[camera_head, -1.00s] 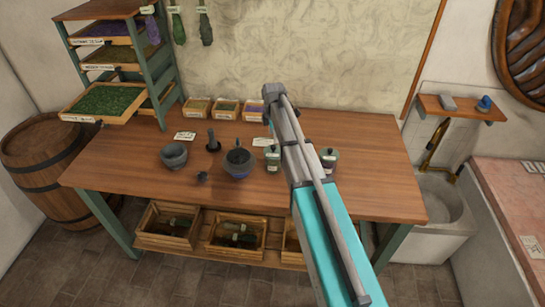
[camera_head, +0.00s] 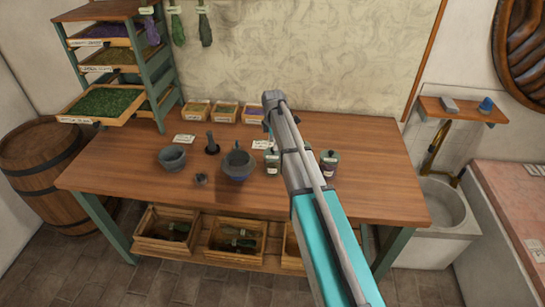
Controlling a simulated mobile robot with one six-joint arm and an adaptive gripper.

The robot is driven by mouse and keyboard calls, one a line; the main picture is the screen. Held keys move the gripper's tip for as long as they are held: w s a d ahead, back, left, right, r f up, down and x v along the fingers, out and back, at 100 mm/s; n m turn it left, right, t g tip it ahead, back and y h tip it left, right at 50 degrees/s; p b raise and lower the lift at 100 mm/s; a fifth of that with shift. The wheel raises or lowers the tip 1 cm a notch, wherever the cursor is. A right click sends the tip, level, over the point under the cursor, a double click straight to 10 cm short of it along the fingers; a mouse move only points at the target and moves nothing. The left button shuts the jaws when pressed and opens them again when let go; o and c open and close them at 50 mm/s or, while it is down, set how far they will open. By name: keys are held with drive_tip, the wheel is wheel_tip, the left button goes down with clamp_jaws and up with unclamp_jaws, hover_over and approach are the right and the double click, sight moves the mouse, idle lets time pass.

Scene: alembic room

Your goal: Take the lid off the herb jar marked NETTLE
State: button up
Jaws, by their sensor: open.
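Two small herb jars stand on the wooden workbench (camera_head: 130,180). The left jar (camera_head: 272,168) has a pale label and shows just left of my arm, which partly covers it. The right jar (camera_head: 329,166) has a dark greenish lid and a label, and stands just right of my arm. Both labels are too small to read, so I cannot tell which is NETTLE. My arm reaches over the bench from the lower right, its far end above and behind the left jar. My gripper is hidden by the arm, so I cannot see its fingers or contact with a jar.
A mortar bowl (camera_head: 237,170) stands close left of the left jar, with a grey bowl (camera_head: 172,158) and a dark pestle (camera_head: 212,145) farther left. Small herb boxes (camera_head: 226,113) line the back. A drying rack (camera_head: 158,100) fills the back left. The right bench end is clear.

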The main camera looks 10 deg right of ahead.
sight(273, 152)
drive_tip(key=shift+f+b, duration=1.8)
drive_tip(key=shift+f, duration=0.25)
clamp_jaws()
